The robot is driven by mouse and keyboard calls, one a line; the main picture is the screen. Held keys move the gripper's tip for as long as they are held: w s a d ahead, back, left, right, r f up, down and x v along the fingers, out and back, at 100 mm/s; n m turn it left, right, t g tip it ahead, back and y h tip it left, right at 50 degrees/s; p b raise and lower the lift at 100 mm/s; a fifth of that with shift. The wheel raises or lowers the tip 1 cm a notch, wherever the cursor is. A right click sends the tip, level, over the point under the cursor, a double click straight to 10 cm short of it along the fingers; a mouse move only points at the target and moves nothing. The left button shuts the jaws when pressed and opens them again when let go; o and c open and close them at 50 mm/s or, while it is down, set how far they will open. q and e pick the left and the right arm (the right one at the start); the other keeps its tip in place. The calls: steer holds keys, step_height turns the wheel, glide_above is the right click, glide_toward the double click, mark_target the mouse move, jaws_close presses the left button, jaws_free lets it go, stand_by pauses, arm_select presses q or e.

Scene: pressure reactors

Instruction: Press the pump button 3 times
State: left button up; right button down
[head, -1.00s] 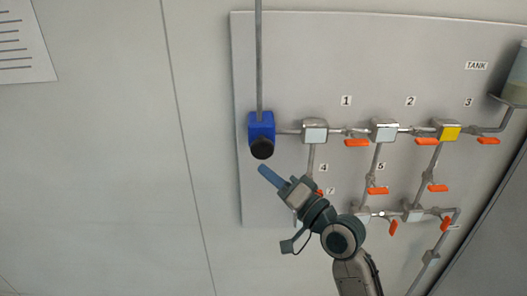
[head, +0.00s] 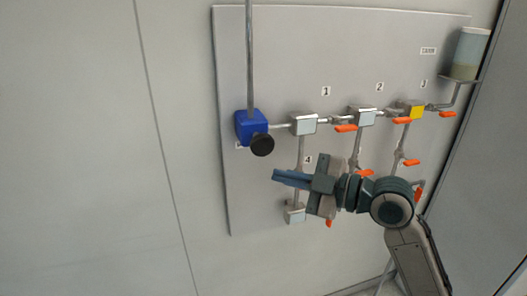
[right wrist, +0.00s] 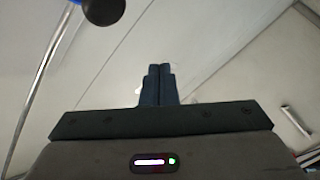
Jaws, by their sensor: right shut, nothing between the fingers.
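The blue pump (head: 252,124) is mounted at the left of the grey panel, with a round black button (head: 262,145) on its front. The black button also shows at the top edge of the right wrist view (right wrist: 103,10), partly cut off. My right gripper (head: 275,176) is shut and empty, its fingers pointing left. It is below and slightly right of the button in the head view, apart from it. The shut fingers (right wrist: 159,70) also show in the right wrist view. My left gripper is not in view.
The panel (head: 290,50) carries pipes, square blocks, orange valve handles (head: 346,128) and number labels. My right arm hides some lower pipes. A tank (head: 469,53) stands on a bracket at upper right. A vertical pipe (head: 249,50) rises from the pump. The wall left is clear.

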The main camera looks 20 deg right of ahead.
glide_toward(254, 150)
steer(key=shift+w+a, duration=0.6)
steer(key=shift+a, duration=1.2)
steer(key=shift+w+f, duration=0.15)
steer(key=shift+w, duration=0.6)
stand_by(0.5)
steer(key=shift+w+b, duration=0.35)
